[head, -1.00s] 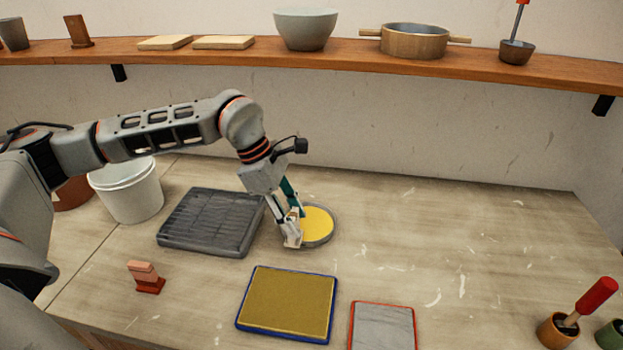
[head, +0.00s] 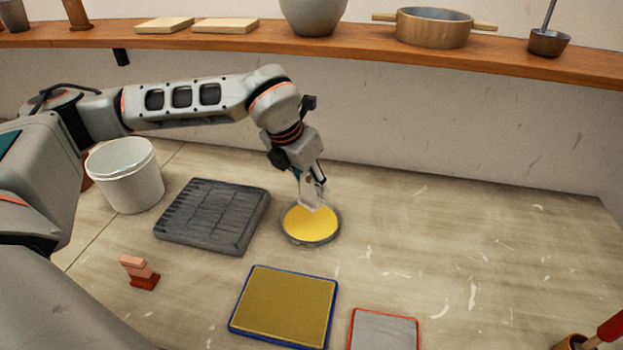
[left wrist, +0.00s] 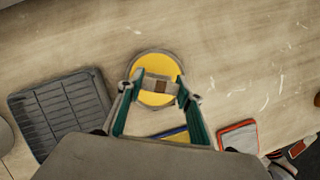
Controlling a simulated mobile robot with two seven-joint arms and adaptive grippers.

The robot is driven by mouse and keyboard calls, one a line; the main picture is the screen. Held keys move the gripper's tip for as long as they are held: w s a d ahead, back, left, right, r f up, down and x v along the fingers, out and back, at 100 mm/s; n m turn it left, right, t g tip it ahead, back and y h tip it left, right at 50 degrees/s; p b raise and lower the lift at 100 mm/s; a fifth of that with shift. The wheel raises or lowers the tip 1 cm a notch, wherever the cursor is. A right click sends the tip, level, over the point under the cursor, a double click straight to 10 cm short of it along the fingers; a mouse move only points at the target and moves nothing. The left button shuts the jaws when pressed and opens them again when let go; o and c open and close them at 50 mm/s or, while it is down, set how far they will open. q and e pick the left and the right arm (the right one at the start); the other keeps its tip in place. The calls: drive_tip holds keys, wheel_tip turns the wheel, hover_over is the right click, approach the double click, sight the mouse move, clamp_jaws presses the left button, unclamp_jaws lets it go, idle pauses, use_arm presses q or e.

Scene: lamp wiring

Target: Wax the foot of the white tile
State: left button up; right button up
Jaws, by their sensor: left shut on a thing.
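My left gripper (head: 313,186) is shut on the white tile (head: 310,198), a small pale piece that hangs below the fingers. The tile's lower end is over the far part of a round grey dish (head: 317,243) of yellow wax (head: 308,226). I cannot tell whether its foot touches the wax. In the left wrist view the tile (left wrist: 148,84) lies between the green-sided fingers, with a brown patch on it, and the wax dish (left wrist: 178,61) is behind it. My right gripper is not in view.
A dark ribbed rack (head: 212,216) stands left of the dish. A blue-edged tan pad (head: 284,306) and a red-edged grey pad (head: 384,330) lie in front. A white bucket (head: 125,178) and a red stamp-like block (head: 140,273) are at left. The table right of the dish is clear.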

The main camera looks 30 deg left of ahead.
sight(308, 196)
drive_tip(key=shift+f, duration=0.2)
use_arm(q)
drive_tip(key=shift+b, duration=0.4)
drive_tip(key=shift+f+b, duration=0.45)
drive_tip(key=shift+b, duration=0.05)
drive_tip(key=shift+f+b, duration=0.3)
drive_tip(key=shift+f, duration=0.05)
drive_tip(key=shift+f+b, duration=0.7)
drive_tip(key=shift+f, duration=0.15)
drive_tip(key=shift+f+b, duration=0.85)
drive_tip(key=shift+f, duration=0.3)
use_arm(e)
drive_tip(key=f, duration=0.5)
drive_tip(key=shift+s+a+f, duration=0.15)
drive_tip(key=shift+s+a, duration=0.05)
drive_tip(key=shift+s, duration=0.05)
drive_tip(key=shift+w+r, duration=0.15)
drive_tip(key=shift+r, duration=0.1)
use_arm(q)
drive_tip(key=shift+f, duration=0.15)
